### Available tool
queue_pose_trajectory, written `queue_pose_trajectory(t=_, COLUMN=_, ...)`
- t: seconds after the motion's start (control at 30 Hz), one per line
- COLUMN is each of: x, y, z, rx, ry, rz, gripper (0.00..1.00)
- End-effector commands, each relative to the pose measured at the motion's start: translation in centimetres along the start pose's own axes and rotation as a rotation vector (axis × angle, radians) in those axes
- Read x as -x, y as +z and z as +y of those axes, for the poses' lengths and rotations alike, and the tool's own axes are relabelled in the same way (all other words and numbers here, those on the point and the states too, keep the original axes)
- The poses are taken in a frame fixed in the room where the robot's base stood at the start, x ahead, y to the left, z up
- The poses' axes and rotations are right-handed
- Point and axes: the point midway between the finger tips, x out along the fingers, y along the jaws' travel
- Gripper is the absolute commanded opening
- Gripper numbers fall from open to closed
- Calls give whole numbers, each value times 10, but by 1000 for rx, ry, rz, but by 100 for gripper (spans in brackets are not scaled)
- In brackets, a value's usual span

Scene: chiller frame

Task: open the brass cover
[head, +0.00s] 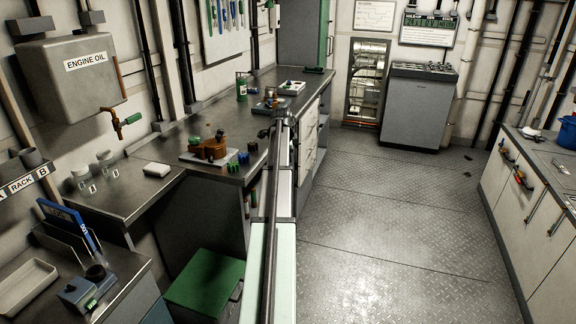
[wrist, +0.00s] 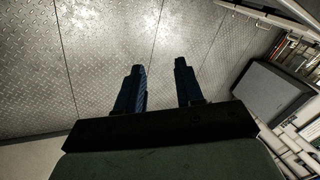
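In the wrist view my gripper (wrist: 159,66) shows two dark blue fingers, spread apart with nothing between them. It is open over bare floor. I cannot pick out a brass cover with certainty. On the left bench in the head view, an orange-brown fitting (head: 212,149) sits on a pale plate, with small green and blue pieces beside it. A brass-coloured tap (head: 117,122) hangs under the grey engine oil tank (head: 72,78). An open-fronted frame with shiny pipes (head: 366,82) stands against the back wall. My gripper is not clearly visible in the head view.
A grey cabinet (head: 419,108) stands at the back wall. White drawers with a counter (head: 544,172) line the right side. A green-topped stool (head: 205,282) stands at lower left. The metal floor (head: 395,215) in the middle is clear.

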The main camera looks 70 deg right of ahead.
Motion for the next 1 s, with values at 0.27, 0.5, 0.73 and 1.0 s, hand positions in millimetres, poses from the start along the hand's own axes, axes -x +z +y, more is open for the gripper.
queue_pose_trajectory(t=0.27, x=-22, y=4, z=25, rx=49, ry=36, rz=34, gripper=37)
queue_pose_trajectory(t=0.5, x=-30, y=4, z=32, rx=66, ry=49, rz=46, gripper=37)
queue_pose_trajectory(t=0.73, x=-30, y=4, z=32, rx=67, ry=49, rz=46, gripper=37)
queue_pose_trajectory(t=1.0, x=-30, y=4, z=32, rx=66, ry=49, rz=46, gripper=37)
